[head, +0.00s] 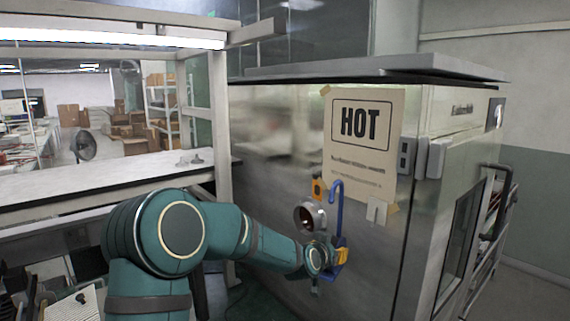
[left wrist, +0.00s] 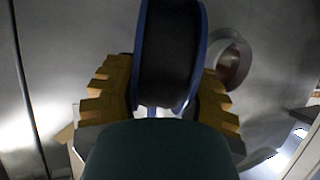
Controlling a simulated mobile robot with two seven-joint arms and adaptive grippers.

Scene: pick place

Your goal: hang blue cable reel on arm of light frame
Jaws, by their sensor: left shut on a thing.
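The blue cable reel (left wrist: 168,55), with blue rims and black cable wound between them, sits between the yellow fingers of my left gripper (left wrist: 158,98) in the left wrist view. In the head view my left gripper (head: 335,259) is shut on it in front of the metal cabinet; the arm and fingers hide most of the reel. A blue hook (head: 338,196) rises above the gripper and appears to belong to the reel. The light frame (head: 221,130) stands left of the gripper. Its short arm (head: 257,32) sticks out at the upper right end, well above the reel. My right gripper is not in view.
The metal cabinet (head: 270,150) with a HOT sign (head: 362,125) stands close behind the gripper. A round metal ring (head: 309,217) and an orange tag (head: 317,188) show beside the hook. A lit lamp (head: 110,37) crosses the frame's top above a white worktop (head: 100,178).

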